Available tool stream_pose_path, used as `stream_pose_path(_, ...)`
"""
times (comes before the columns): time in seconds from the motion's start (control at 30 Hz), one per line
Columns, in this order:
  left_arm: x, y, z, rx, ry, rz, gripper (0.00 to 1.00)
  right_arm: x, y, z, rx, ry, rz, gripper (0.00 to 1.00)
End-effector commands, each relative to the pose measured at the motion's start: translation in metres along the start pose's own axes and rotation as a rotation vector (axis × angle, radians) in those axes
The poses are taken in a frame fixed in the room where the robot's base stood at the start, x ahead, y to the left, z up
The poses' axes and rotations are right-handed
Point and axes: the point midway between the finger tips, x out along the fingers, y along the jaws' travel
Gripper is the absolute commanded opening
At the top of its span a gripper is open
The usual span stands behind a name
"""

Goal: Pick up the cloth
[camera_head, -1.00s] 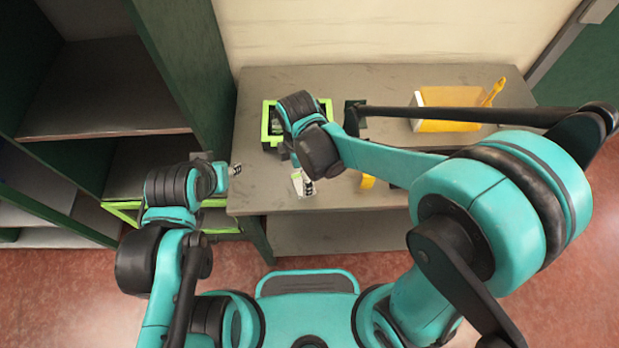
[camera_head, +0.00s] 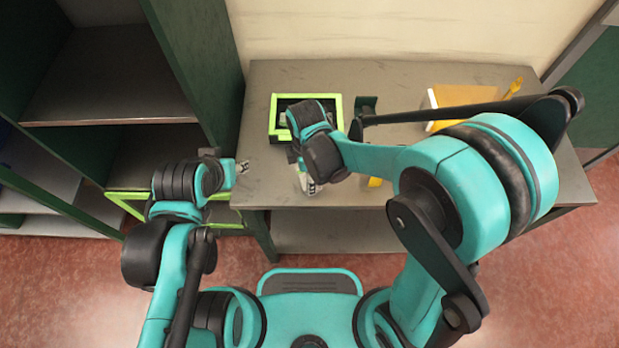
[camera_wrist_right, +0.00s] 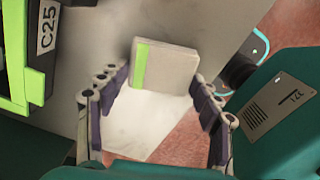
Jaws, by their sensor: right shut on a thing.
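A white sheet-like patch (camera_wrist_right: 148,125) lies below, between the fingers. In the head view my right gripper (camera_head: 306,183) is over the table's front edge, with something white (camera_head: 301,178) at its fingers. The wrist hides much of this. My left gripper (camera_head: 243,167) is beside the table's left edge, too small to judge.
A black crate with a green rim (camera_head: 340,107) stands on the grey table (camera_head: 262,125), just behind my right gripper; its "C25" label shows in the wrist view. A yellow and white box (camera_head: 460,98) is at the back right. Shelving (camera_head: 105,85) stands on the left.

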Motion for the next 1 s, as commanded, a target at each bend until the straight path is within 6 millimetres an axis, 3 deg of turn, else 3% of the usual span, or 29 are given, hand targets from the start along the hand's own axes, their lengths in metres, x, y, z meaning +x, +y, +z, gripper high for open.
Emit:
stream_pose_path(0.33, -0.003, 0.000, -0.002, 0.000, 0.000, 0.000, 0.40, -0.008, 0.000, 0.000, 0.000, 0.000, 0.000, 0.36)
stream_pose_path(0.57, -0.017, 0.000, -0.012, 0.000, 0.000, 0.000, 0.40, -0.044, 0.000, 0.000, 0.000, 0.000, 0.000, 0.36)
stream_pose_path(1.0, -0.042, 0.000, -0.030, 0.000, 0.000, 0.000, 0.40, -0.099, -0.079, 0.053, 0.002, 0.000, 0.000, 0.36)
